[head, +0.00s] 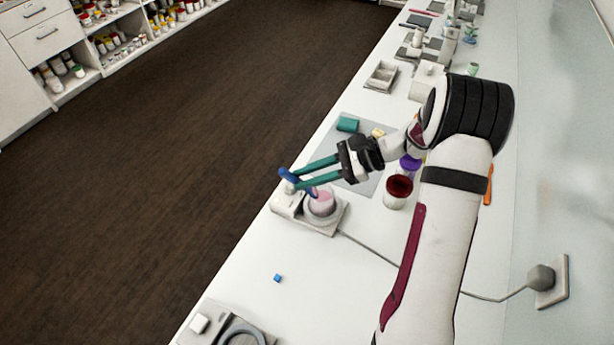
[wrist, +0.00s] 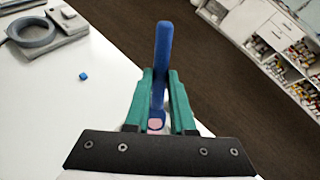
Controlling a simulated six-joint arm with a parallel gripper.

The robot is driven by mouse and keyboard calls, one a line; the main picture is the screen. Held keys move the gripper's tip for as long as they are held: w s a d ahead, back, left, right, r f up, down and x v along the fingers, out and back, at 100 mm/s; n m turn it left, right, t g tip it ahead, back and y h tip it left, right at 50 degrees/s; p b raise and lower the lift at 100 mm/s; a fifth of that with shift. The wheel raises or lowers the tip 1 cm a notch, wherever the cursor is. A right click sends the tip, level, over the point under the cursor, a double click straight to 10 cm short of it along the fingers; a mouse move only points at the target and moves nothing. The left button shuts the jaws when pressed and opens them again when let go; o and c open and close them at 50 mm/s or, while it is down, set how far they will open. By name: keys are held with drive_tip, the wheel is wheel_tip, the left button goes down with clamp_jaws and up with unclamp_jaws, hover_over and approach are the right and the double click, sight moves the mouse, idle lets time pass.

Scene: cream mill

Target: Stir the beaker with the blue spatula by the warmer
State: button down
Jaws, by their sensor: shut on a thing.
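My gripper (head: 306,174) has long green fingers and is shut on the blue spatula (head: 289,176). In the wrist view the blue spatula (wrist: 163,60) stands up between the green fingertips (wrist: 160,78). The beaker (head: 321,203), with pinkish contents, stands on the white warmer (head: 332,221) near the counter's left edge. The spatula's lower end reaches down to the beaker's mouth; how deep it goes is hidden. In the wrist view a small pink patch of the contents (wrist: 155,124) shows below the spatula.
A dark red jar (head: 397,191) and a purple-topped one (head: 410,166) stand right of the warmer. A small blue cube (head: 278,278) lies in front on clear counter. The warmer's cable runs to a socket (head: 545,281).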

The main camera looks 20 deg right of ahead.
drive_tip(key=shift+r, duration=0.3)
drive_tip(key=shift+d, duration=0.1)
drive_tip(key=shift+s+d, duration=0.1)
drive_tip(key=shift+d, duration=0.1)
wheel_tip(320, 180, up, 5)
idle(0.7)
idle(0.7)
